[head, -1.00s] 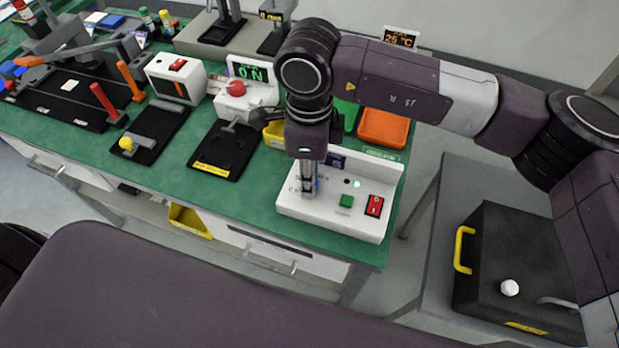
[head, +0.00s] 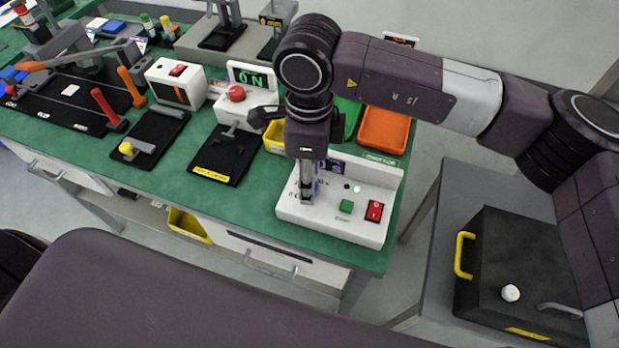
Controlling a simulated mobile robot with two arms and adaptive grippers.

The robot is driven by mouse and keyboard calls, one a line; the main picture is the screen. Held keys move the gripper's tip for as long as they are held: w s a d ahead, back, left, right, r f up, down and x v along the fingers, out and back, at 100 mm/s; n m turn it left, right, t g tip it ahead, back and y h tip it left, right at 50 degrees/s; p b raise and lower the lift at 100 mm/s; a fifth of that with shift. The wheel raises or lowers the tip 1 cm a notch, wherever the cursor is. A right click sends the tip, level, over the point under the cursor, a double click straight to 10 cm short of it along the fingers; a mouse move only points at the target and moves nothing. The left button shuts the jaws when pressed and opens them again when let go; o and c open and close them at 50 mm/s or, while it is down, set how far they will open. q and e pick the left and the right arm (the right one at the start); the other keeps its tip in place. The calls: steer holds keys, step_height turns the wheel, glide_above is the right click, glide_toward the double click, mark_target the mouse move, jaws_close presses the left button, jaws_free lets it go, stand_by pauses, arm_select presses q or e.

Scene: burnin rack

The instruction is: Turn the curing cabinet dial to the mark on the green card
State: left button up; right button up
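A white control box (head: 345,228) stands at the table's front right corner. It carries a green button (head: 347,206), a red switch (head: 374,210) and a lit green lamp. My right gripper (head: 306,190) points down over the left part of this box; its fingers hide what lies there, and I cannot tell whether they touch it or how far apart they are. I cannot make out a curing cabinet dial for certain; it may be hidden. A small green label (head: 381,159) lies behind the box; I cannot tell whether it is the green card. My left gripper is not in view.
An orange tray (head: 384,130) sits behind the box. A black case (head: 520,265) with a yellow handle and white knob stands on a side table at right. A white device (head: 243,105) with a red knob and several lever fixtures fill the left bench.

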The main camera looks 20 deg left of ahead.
step_height(320, 180, up, 11)
stand_by(0.3)
steer(key=shift+f, duration=0.1)
stand_by(0.4)
